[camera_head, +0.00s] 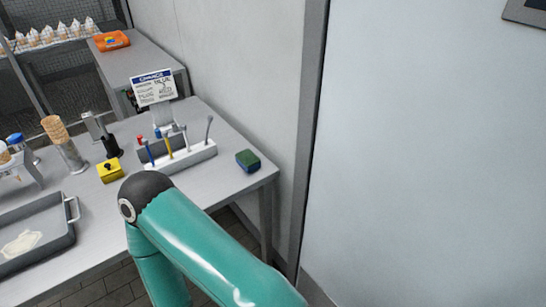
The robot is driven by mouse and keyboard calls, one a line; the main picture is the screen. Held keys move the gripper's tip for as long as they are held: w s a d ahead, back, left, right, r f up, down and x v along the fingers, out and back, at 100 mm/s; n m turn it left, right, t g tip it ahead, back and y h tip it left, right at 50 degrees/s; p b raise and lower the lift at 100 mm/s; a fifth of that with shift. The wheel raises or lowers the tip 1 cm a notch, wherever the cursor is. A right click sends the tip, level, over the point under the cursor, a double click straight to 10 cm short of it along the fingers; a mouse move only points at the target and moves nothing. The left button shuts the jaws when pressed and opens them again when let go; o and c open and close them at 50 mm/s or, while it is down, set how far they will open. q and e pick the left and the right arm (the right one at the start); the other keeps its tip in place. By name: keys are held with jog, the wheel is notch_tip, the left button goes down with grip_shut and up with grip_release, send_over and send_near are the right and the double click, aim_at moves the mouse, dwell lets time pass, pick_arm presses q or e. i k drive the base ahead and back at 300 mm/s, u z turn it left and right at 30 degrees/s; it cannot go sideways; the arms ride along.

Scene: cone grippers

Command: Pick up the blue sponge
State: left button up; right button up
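The blue sponge (248,161) lies at the right end of the grey table (224,184), near its edge and beside the white holder. Its side looks blue and its top dark green. Nothing touches it. A teal arm of mine comes in from the bottom, with its dark rounded joint in front of the table. Neither of my grippers is visible in the head view.
A white holder (184,158) with several upright tools stands left of the sponge. A sign (154,88), a yellow box (110,170), stacked cones (55,130) and a metal tray (62,243) are further left. A wall stands right of the table.

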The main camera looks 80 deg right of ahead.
aim_at(247, 159)
jog(key=z, duration=0.7)
jog(key=k, duration=0.15)
jog(key=z, duration=0.5)
jog(key=i, duration=0.5)
jog(key=z, duration=0.25)
